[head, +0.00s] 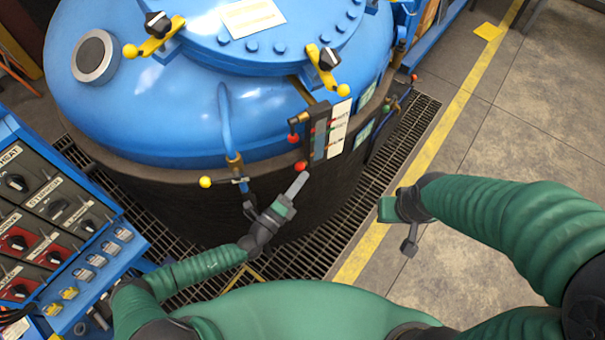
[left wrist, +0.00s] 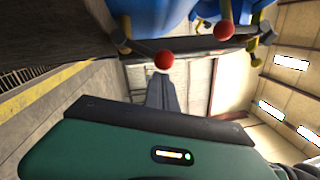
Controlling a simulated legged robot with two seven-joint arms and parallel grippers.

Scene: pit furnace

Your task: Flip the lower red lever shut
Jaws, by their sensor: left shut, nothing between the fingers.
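The lower red lever (head: 301,166) ends in a red ball low on the dark panel at the front of the blue furnace. In the left wrist view its ball (left wrist: 163,60) shows just past my fingertips. The upper red lever (head: 293,138) sits just above it, and its ball (left wrist: 224,28) is farther right in the left wrist view. My left gripper (head: 299,181) is shut and empty, its tips just below the lower ball; I cannot tell whether they touch it. My right gripper (head: 410,246) hangs over the floor at the right, away from the levers; its fingers are unclear.
The blue furnace lid (head: 170,110) carries yellow-handled clamps. A yellow-knobbed valve (head: 206,182) is left of the levers. A control panel (head: 45,215) stands at the left. Floor grating (head: 310,245) surrounds the furnace, and open concrete (head: 520,130) lies at the right.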

